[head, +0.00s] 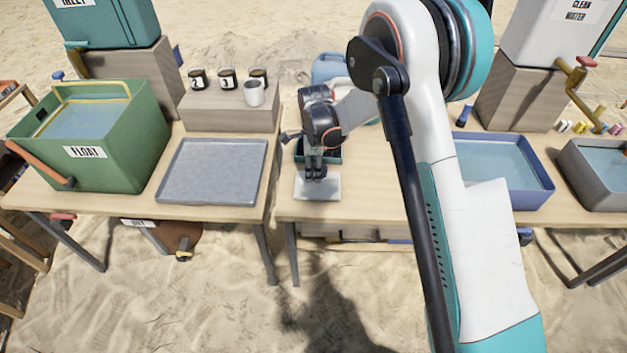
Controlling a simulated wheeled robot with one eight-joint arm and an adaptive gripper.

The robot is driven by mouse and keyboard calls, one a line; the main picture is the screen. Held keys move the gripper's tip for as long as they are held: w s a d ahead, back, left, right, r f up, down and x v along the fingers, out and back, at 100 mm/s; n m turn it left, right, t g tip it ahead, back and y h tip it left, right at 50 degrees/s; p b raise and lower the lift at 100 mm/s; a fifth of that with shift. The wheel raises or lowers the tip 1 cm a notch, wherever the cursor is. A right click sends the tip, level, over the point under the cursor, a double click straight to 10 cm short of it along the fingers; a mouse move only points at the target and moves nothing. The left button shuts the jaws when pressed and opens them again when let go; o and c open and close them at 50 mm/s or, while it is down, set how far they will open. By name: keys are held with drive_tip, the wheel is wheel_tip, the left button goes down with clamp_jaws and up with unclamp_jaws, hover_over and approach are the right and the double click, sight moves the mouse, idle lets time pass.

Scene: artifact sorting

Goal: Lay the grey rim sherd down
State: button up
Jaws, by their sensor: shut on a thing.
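My gripper (316,176) points down over a small white pad (318,193) at the front edge of the right table. It is shut on a small piece, taken to be the grey rim sherd, which the dark fingers mostly hide. The fingertips are low, close above the pad or at its surface; I cannot tell whether the piece touches it. A small dark teal tray (331,158) sits just behind the gripper, partly covered by it.
A grey-lined tray (213,171) and a green FLOAT tub (88,135) stand on the left table. Jars and a white cup (254,93) stand on a block behind. My arm hides the table's middle; a blue water tray (500,166) lies to its right.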

sight(314, 183)
drive_tip(key=shift+f+b, duration=0.75)
drive_tip(key=shift+f, duration=1.55)
drive_tip(key=shift+f, duration=0.2)
drive_tip(key=o, duration=1)
drive_tip(key=shift+r, duration=0.1)
drive_tip(key=shift+o, duration=0.2)
drive_tip(key=shift+r, duration=0.1)
wheel_tip(314, 183, up, 12)
drive_tip(key=p, duration=0.4)
drive_tip(key=shift+s+d+r+p, duration=0.1)
drive_tip(key=shift+r+p, duration=0.05)
drive_tip(key=shift+p, duration=0.25)
